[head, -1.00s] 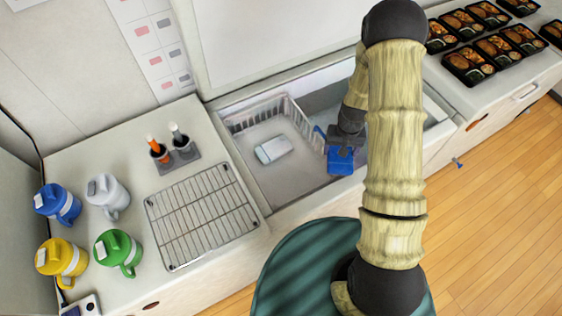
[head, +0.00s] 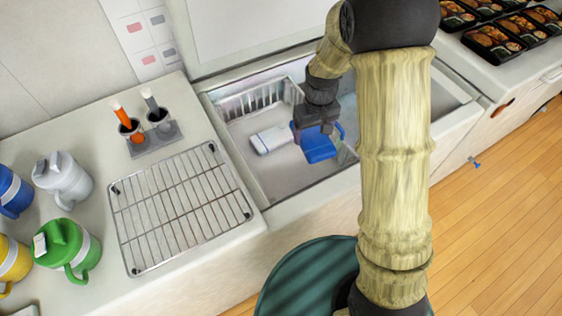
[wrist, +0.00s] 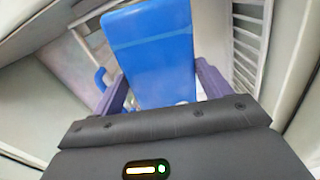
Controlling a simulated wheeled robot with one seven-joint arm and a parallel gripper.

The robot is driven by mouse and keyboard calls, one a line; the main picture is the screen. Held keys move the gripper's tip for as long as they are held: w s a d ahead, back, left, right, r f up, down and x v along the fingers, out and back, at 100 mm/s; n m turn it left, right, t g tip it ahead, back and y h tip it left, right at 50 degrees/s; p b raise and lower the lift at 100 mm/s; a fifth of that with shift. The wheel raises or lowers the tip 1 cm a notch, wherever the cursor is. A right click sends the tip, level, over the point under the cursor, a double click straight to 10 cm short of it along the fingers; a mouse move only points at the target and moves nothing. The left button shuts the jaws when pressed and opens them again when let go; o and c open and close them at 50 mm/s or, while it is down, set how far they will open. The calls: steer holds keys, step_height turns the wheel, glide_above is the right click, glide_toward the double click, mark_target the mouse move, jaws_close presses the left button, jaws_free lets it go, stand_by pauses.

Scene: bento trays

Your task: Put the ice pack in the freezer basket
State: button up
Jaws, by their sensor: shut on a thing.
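My gripper (head: 318,128) is shut on a blue ice pack (head: 319,148) that hangs below it, over the open freezer (head: 281,181). The ice pack (wrist: 153,50) fills the middle of the wrist view between my fingers. The freezer basket (head: 250,101) has pale slatted walls and sits in the left part of the freezer. A white pack (head: 272,139) lies inside it. The blue pack is to the right of the white one, near the basket's right wall, which my gripper partly hides. I cannot tell how high it is above the floor.
A wire rack (head: 178,205) lies on the counter to the left of the freezer. A holder with two handled tools (head: 150,140) and several coloured jugs (head: 66,247) stand there too. Bento trays (head: 493,40) sit on the counter at right.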

mark_target(303, 140)
steer(key=a+b, duration=0.1)
steer(key=b, duration=0.1)
steer(key=s+a+f+n+b, duration=0.1)
steer(key=b, duration=0.1)
steer(key=shift+s+a+f, duration=0.15)
steer(key=shift+s+f, duration=0.05)
steer(key=shift+s+a+r+n+b, duration=0.2)
steer(key=shift+s+r+n+b, duration=0.1)
steer(key=shift+b, duration=0.2)
step_height(303, 140, down, 14)
steer(key=shift+f+b, duration=0.1)
steer(key=shift+b, duration=1.1)
steer(key=shift+f+b, duration=0.4)
steer(key=shift+f, duration=1.5)
steer(key=shift+f, duration=0.15)
